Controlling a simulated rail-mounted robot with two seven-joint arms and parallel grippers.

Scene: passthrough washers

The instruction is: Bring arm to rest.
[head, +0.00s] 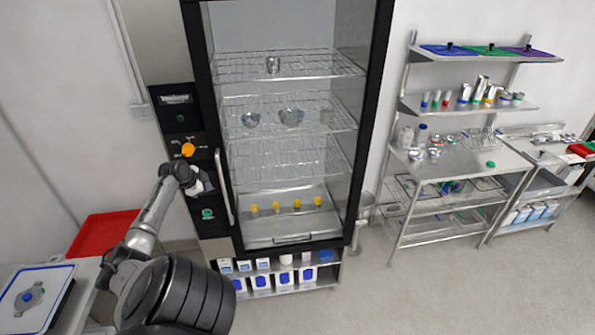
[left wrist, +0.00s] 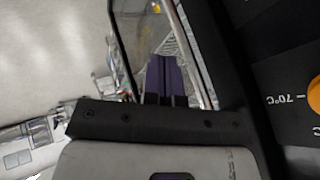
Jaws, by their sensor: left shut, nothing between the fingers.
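My left arm reaches up from the lower left in the head view. Its gripper (head: 203,184) is in front of the control panel of the washer (head: 187,105), beside the door handle and below the orange knob (head: 188,149). In the left wrist view, the two purple fingers (left wrist: 166,80) are together with nothing between them. The orange knob also shows at the right edge there (left wrist: 315,94), beside a "70°C" mark. My right gripper is in neither view.
The washer's glass-fronted chamber (head: 275,30) holds metal vessels on wire racks. Its vertical handle (head: 223,187) is close to my gripper. A red bin (head: 102,230) and a table with a blue-edged tray (head: 62,275) are at left. Loaded steel shelves (head: 465,105) stand at right. The floor (head: 400,295) before them is clear.

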